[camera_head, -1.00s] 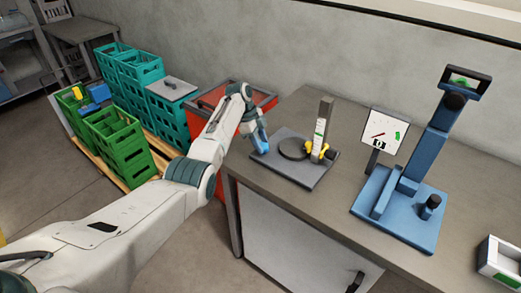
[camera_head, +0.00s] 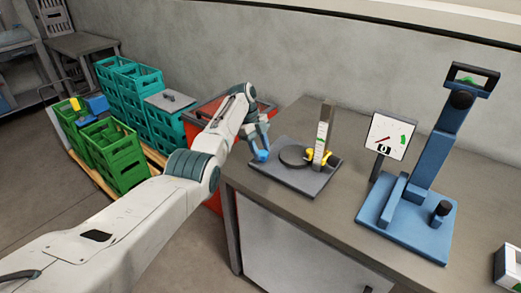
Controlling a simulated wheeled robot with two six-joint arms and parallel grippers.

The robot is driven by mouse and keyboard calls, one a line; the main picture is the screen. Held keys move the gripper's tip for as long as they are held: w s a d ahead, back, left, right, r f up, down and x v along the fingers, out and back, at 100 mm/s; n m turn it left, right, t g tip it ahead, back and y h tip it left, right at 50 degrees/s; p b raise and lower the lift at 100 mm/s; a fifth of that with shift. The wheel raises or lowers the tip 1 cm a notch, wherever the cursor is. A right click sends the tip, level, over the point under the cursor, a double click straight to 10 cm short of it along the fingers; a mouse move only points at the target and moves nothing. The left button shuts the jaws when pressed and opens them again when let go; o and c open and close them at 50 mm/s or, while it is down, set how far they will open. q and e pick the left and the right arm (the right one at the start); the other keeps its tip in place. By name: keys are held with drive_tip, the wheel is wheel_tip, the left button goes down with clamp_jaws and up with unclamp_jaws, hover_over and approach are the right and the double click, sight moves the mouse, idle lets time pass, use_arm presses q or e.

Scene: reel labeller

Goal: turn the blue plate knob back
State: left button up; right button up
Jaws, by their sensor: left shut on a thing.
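A dark grey plate (camera_head: 292,178) lies on the workbench with a round dark disc (camera_head: 294,156) on it. A blue knob (camera_head: 261,154) shows at the plate's left corner. My left gripper (camera_head: 259,146) reaches down over that corner and is shut on the blue knob; its fingertips are small and partly hidden. My right gripper is out of view.
A blue stand (camera_head: 415,225) with a black knob (camera_head: 441,208) stands farther right, beside a white dial panel (camera_head: 388,137) with a red needle and green mark. Green and teal crates (camera_head: 112,155) and a red bin (camera_head: 200,117) stand left of the bench. The bench front is clear.

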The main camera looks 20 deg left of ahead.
use_arm(q)
drive_tip(key=o, duration=1)
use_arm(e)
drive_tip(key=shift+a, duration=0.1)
use_arm(q)
drive_tip(key=shift+r, duration=0.1)
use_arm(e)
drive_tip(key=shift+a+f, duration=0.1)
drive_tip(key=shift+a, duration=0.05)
use_arm(q)
drive_tip(key=shift+w+a+r, duration=0.1)
drive_tip(key=shift+a+r, duration=0.05)
drive_tip(key=shift+r, duration=0.15)
drive_tip(key=b+v, duration=0.3)
drive_tip(key=v, duration=0.7)
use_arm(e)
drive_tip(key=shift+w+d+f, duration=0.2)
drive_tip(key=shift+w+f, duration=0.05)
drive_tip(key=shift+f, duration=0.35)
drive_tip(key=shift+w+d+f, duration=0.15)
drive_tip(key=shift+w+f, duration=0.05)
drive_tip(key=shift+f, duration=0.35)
